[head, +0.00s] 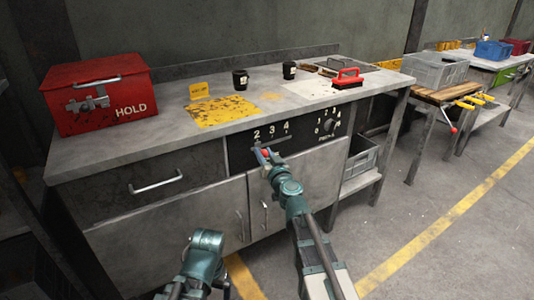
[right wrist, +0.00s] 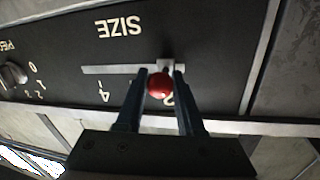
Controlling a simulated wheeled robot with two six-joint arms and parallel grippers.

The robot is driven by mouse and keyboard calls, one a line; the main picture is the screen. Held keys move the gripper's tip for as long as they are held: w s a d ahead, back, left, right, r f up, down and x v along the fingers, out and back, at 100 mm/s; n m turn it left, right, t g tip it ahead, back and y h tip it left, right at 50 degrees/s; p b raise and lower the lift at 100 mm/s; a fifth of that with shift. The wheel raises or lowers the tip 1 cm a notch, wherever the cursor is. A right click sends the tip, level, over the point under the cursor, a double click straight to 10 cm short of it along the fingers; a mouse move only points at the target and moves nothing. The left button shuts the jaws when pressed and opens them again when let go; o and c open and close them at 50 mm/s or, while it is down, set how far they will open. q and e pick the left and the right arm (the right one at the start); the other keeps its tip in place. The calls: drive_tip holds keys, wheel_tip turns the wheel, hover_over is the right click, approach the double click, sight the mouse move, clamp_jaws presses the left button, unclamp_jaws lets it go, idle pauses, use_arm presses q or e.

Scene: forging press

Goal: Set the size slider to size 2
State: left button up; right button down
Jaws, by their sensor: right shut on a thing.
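The size slider is a red ball knob (right wrist: 159,86) on a light metal stem in a straight slot (right wrist: 108,69) in the dark control panel (head: 240,157). My right gripper (right wrist: 161,82) is shut on the red knob, one finger on each side. In the right wrist view the SIZE label and the 4 are clear. The stem lines up with a partly covered numeral that looks like the 2, near the slot's right end in that upside-down view. A finger hides the 3. In the head view my right gripper (head: 264,154) is below the 2.
A pieces dial (head: 329,125) sits to the right on the same panel. Drawer and door handles (head: 156,184) stick out from the bench front.

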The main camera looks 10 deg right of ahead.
drive_tip(key=shift+s+a, duration=0.1)
drive_tip(key=shift+a, duration=0.15)
drive_tip(key=c, duration=0.5)
unclamp_jaws()
drive_tip(key=shift+c, duration=0.2)
drive_tip(key=shift+s, duration=0.15)
